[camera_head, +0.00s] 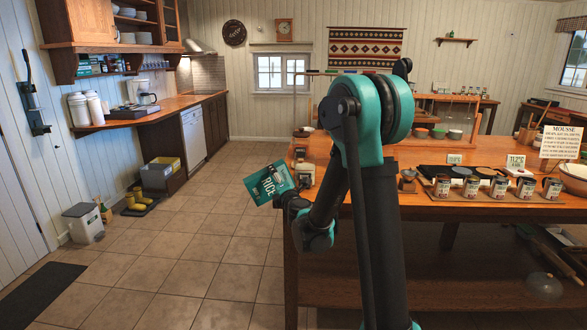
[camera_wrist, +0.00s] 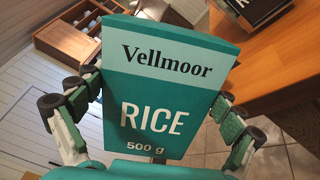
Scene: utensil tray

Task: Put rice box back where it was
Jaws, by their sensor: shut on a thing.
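The teal rice box (camera_head: 270,184) is held in the air over the tiled floor, left of the wooden table's near left corner in the head view. It is tilted there. In the wrist view the rice box (camera_wrist: 165,90) fills the middle, with "Vellmoor", "RICE" and "500 g" on its face. My gripper (camera_wrist: 155,105) is shut on it, with a finger against each side. In the head view my gripper (camera_head: 288,197) is partly hidden behind the box and my wrist.
The wooden table (camera_head: 430,209) stands to the right, with several jars (camera_head: 498,188) and a recipe sign (camera_head: 560,142) on it. A counter (camera_head: 150,113) runs along the left wall.

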